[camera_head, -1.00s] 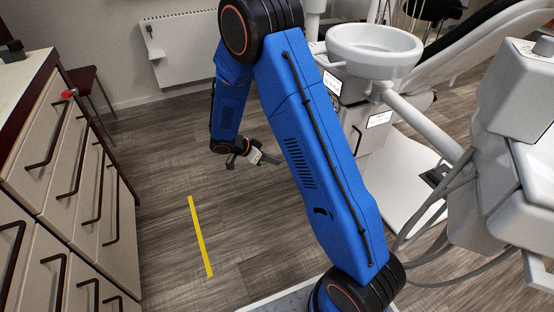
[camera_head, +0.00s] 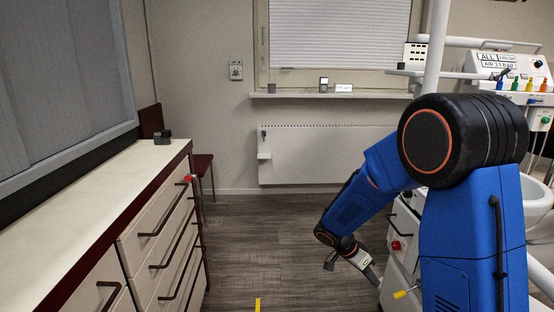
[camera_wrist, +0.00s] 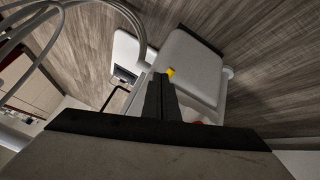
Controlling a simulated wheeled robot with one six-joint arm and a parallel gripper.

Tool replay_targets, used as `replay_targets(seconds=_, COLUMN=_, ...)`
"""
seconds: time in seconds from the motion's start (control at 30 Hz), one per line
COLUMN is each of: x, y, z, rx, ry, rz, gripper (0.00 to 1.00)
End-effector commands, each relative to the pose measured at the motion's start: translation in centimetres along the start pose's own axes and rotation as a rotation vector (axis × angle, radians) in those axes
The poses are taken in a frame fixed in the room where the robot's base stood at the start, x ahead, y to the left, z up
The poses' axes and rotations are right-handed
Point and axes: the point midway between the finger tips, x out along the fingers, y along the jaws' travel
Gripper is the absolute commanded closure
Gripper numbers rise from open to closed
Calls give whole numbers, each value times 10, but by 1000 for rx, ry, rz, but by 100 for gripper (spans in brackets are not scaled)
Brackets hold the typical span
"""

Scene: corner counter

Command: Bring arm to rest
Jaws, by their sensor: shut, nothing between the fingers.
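My blue arm (camera_head: 460,225) fills the right side of the head view, bent at a large black joint with its forearm slanting down to the left. My gripper (camera_head: 372,274) hangs low at its end, beside the white dental unit, and holds nothing. In the wrist view the dark fingers (camera_wrist: 160,98) are together, with no object between them. I cannot tell from the head view how much room separates the fingertips from the unit.
The dental unit has a red knob (camera_head: 396,245) and a yellow lever (camera_head: 404,294) near my gripper. A drawer counter (camera_head: 95,205) with a small dark object (camera_head: 162,137) stands left. A radiator (camera_head: 325,155) is on the back wall. Floor between (camera_head: 235,240) is clear.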

Motion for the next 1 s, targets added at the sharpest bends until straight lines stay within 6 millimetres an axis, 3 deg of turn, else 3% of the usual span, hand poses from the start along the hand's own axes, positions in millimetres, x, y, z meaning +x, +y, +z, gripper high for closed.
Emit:
replay_targets(seconds=0.2, x=-32, y=48, z=-16, rx=-111, ry=-73, rz=-53, gripper=100)
replay_targets(seconds=0.5, x=-68, y=111, z=-24, rx=-279, ry=-150, rz=-158, gripper=100)
replay_targets(seconds=1.0, x=-116, y=209, z=-14, rx=-566, ry=-189, rz=-408, gripper=100)
